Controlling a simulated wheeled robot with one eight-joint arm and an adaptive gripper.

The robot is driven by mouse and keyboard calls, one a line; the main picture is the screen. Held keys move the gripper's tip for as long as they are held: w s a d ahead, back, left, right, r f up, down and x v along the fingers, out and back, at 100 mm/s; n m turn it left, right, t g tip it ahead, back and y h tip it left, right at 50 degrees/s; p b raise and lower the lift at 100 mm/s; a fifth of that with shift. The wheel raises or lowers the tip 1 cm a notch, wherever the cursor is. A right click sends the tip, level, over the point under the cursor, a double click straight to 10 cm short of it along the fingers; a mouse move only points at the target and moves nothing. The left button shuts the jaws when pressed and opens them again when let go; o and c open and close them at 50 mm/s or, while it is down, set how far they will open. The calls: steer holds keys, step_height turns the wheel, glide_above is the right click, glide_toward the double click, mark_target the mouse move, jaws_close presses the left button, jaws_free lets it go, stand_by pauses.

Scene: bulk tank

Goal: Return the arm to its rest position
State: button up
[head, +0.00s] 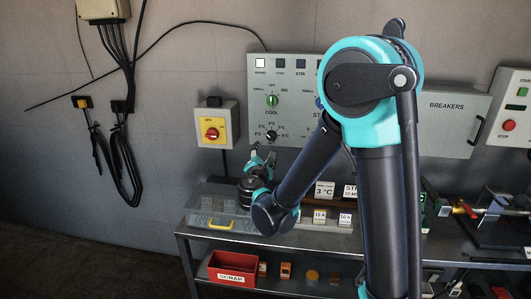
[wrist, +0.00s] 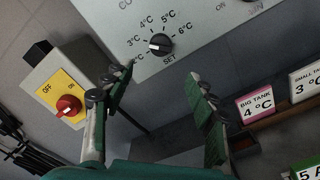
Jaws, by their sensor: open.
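My arm (head: 385,190) is raised in the right middle of the head view, with its dark links bent down to the left. My gripper (head: 262,160) is small there, partly hidden by my wrist, above the bench and in front of the control panel (head: 290,88). In the wrist view my gripper (wrist: 153,95) has its two green-padded fingers apart with nothing between them. The black SET dial (wrist: 160,44) shows beyond and above the gap, apart from the fingertips. It points between temperature marks.
A yellow switch box with a red knob (head: 211,133) is left of the panel. A clear tray (head: 215,210) and label cards (head: 325,190) stand on the metal bench (head: 330,243). A red SCRAP bin (head: 232,269) sits on the shelf below. A breaker box (head: 450,118) is behind my arm.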

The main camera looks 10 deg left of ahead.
steer(key=s+d+f+m+g+h, duration=0.1)
steer(key=s+d+f+m+g, duration=0.15)
steer(key=d+m, duration=0.45)
steer(key=s+d+f+m+g+h, duration=0.2)
steer(key=d+f+g, duration=0.1)
steer(key=d, duration=0.7)
steer(key=s+d+f+m+g+h, duration=0.1)
steer(key=s+d+f+m+g, duration=0.15)
steer(key=d+m, duration=0.45)
steer(key=s+d+f+m+g+y, duration=0.2)
steer(key=s+f+m, duration=0.3)
steer(key=s, duration=0.4)
steer(key=s+d+f+m+g+y, duration=0.2)
steer(key=s+f+m, duration=0.3)
steer(key=s, duration=0.5)
steer(key=shift+d+m+g+y, duration=0.3)
steer(key=shift+d+g, duration=0.55)
steer(key=shift+g, duration=0.05)
steer(key=shift+w, duration=0.1)
